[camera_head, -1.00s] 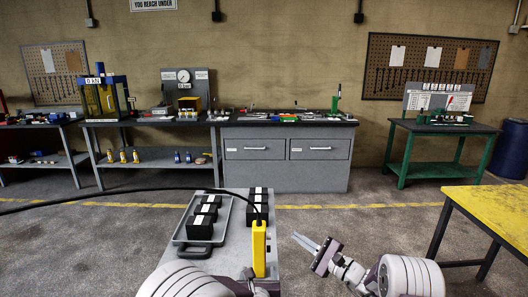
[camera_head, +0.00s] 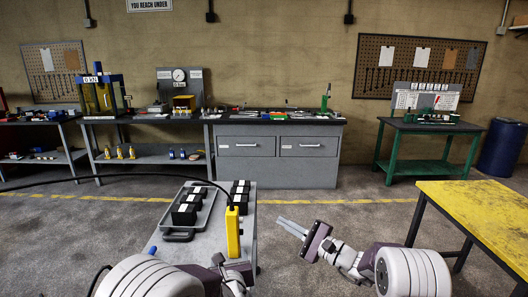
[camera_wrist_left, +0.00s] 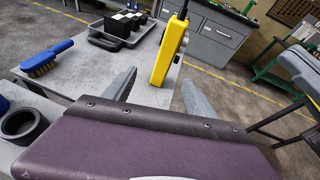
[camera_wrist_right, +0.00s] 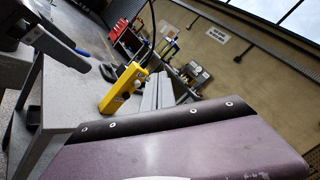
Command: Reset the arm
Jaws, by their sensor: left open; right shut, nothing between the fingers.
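A yellow hand pendant (camera_head: 233,232) with a black cable stands upright at the right edge of the grey trolley (camera_head: 215,240). The pendant also shows in the left wrist view (camera_wrist_left: 168,55) and the right wrist view (camera_wrist_right: 122,90). My left gripper (camera_wrist_left: 160,88) is open and empty. Its two fingers point towards the pendant, which appears between and beyond them. In the head view its wrist is low, near the pendant, and its fingers are hard to make out. My right gripper (camera_head: 281,222) is shut and empty, to the right of the pendant and apart from it.
A grey tray (camera_head: 176,236) with several black blocks lies on the trolley. A blue brush (camera_wrist_left: 46,58) and a black ring (camera_wrist_left: 20,125) are at the left. A yellow-topped table (camera_head: 480,215) stands at the right. Benches line the wall; open floor lies between.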

